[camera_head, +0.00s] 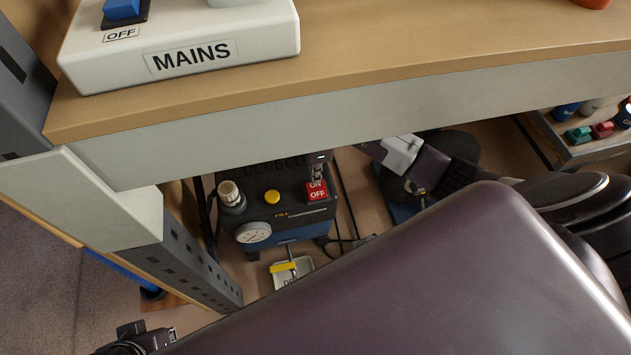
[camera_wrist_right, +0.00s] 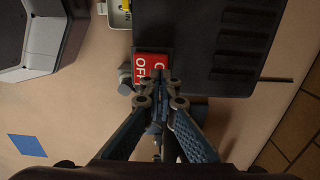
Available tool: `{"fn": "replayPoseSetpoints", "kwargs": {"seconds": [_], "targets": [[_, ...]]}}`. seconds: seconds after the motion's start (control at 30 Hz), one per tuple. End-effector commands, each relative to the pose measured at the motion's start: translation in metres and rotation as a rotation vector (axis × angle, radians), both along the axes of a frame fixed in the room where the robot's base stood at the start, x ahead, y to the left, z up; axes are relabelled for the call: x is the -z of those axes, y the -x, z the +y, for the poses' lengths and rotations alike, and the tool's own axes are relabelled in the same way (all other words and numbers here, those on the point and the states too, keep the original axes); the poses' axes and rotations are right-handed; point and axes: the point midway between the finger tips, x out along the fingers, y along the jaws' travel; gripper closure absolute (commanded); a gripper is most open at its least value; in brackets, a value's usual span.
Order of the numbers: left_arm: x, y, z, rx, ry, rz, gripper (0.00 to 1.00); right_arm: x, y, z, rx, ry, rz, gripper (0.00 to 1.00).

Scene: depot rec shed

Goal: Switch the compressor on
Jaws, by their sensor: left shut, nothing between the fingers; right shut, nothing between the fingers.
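The compressor (camera_head: 283,222) is a dark and blue unit under the bench, with a gauge, a yellow button and a grey knob. Its red ON/OFF switch plate (camera_head: 317,191) is at its upper right corner and also shows in the right wrist view (camera_wrist_right: 147,63). My right gripper (camera_wrist_right: 160,78) is shut and empty, its fingertips over the red plate and covering part of the lettering. I cannot tell if they touch it, or how the switch is set. In the head view the bench edge partly hides this gripper. My left gripper (camera_head: 163,338) is shut and empty at lower left.
The bench front (camera_head: 330,125) overhangs the compressor. A white MAINS box (camera_head: 190,52) with a blue switch and OFF label stands on top. A grey slotted post (camera_head: 190,262) is left of the compressor. A small tray (camera_head: 293,272) lies in front.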

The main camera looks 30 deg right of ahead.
Motion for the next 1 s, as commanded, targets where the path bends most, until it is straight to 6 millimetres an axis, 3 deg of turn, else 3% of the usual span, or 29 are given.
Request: {"fn": "replayPoseSetpoints", "kwargs": {"seconds": [1.0], "targets": [[-0.002, -0.016, -0.004, 0.005, 0.012, -0.061, 1.00, 0.005, 0.000, 0.000, 0.000, 0.000, 0.000, 1.00]]}}
